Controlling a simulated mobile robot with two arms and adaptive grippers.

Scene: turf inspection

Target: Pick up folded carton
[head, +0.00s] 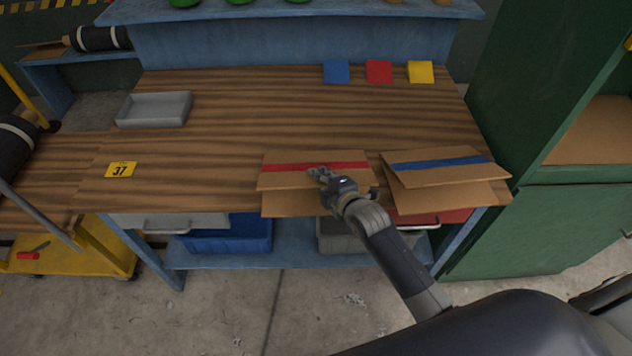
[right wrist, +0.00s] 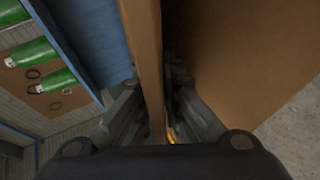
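A folded carton with a red stripe (head: 275,178) lies at the front edge of the table, its lower panel jutting out over the edge. My right gripper (head: 320,174) is at the middle of its upper panel, one finger showing on top. In the right wrist view the fingers (right wrist: 155,95) sit on both sides of a brown carton panel (right wrist: 149,40) and appear to touch it. A second folded carton with a blue stripe (head: 440,170) lies to the right, apart from the gripper. My left gripper is not in view.
The wooden table (head: 240,125) is mostly clear behind the cartons. A grey tray (head: 154,109) and yellow tag (head: 121,170) are at left. Blue, red and yellow blocks (head: 379,71) stand at the back. A green cabinet (head: 560,225) closes the right side; bins (head: 230,235) sit below.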

